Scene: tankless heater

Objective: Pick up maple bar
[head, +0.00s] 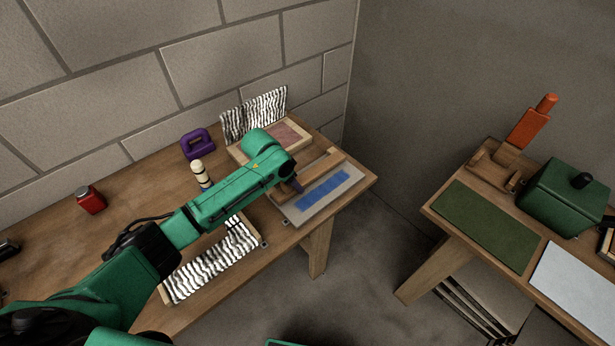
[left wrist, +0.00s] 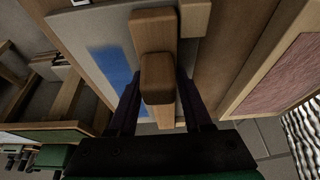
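A light brown wooden bar, which I take for the maple bar (left wrist: 157,78), stands out towards the camera between my left gripper's fingers (left wrist: 160,92) in the left wrist view. The dark fingers lie on both sides of it with narrow gaps, so the gripper looks open around it. In the head view, the wooden bar (head: 322,164) lies along a grey board (head: 340,190) with a blue strip. My left gripper (head: 297,187) is at its near end, partly hidden by my green arm. My right gripper is not in view.
On the same table (head: 130,205) are a framed pink panel (head: 286,135), striped pieces (head: 215,262), a purple object (head: 197,144), a pale peg figure (head: 198,172) and a red jar (head: 91,200). A second table with a green box (head: 560,198) stands right, across a floor gap.

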